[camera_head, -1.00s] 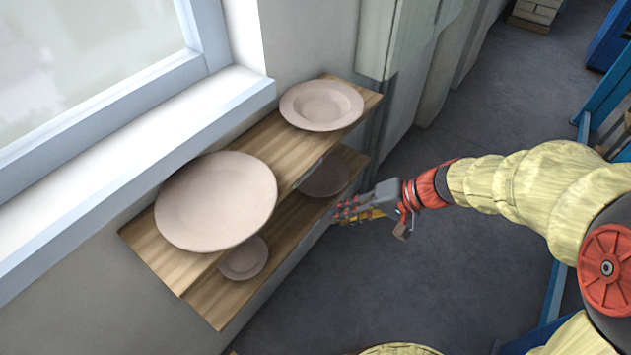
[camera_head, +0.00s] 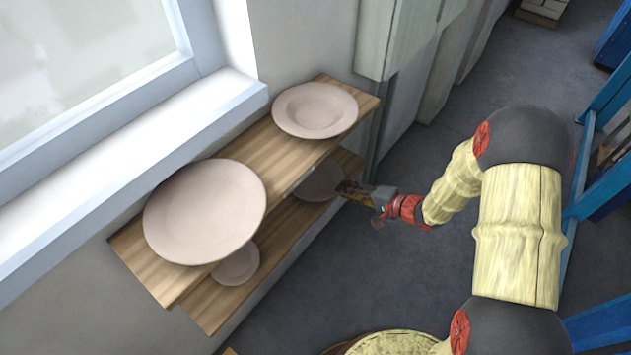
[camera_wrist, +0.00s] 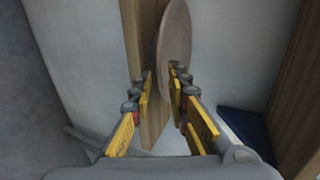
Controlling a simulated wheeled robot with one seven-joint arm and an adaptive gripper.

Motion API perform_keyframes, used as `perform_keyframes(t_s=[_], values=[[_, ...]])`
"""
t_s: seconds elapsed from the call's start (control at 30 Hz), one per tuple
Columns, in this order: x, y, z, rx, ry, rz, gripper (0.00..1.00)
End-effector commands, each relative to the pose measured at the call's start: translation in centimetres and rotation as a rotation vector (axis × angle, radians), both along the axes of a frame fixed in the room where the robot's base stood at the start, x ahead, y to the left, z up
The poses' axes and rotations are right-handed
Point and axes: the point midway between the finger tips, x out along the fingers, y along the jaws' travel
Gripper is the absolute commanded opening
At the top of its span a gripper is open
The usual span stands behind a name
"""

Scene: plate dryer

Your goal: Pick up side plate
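A flat, round, pinkish-beige plate (camera_head: 318,182), likely the side plate, lies on the lower wooden shelf (camera_head: 212,303), partly hidden by the upper shelf. My gripper (camera_head: 346,188) is at its right edge. In the wrist view the plate (camera_wrist: 176,32) shows nearly edge-on, beside the shelf board (camera_wrist: 138,25). My gripper (camera_wrist: 161,76) is open there, with yellow finger pads apart. The plate's near edge reaches between the fingertips, close to the right finger; I cannot tell whether they touch. A smaller plate (camera_head: 238,266) lies at the near end of the lower shelf.
The upper shelf (camera_head: 262,150) sits just above and holds a large plate (camera_head: 205,212) and a rimmed plate (camera_head: 315,110). A window wall is behind on the left, and a grey-green pillar (camera_head: 400,40) stands past the shelf end. The floor right of the shelves is open.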

Motion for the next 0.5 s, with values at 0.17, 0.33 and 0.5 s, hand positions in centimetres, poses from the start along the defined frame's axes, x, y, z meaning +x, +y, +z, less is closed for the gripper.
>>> perform_keyframes(t_s=[0.17,0.33,0.5], values=[[1.4,1.7,-1.2,-0.001,-0.001,0.003,0.17],[1.7,2.2,-1.4,-0.001,0.001,0.001,0.17],[1.7,2.1,-1.3,-0.001,-0.001,0.000,0.17]])
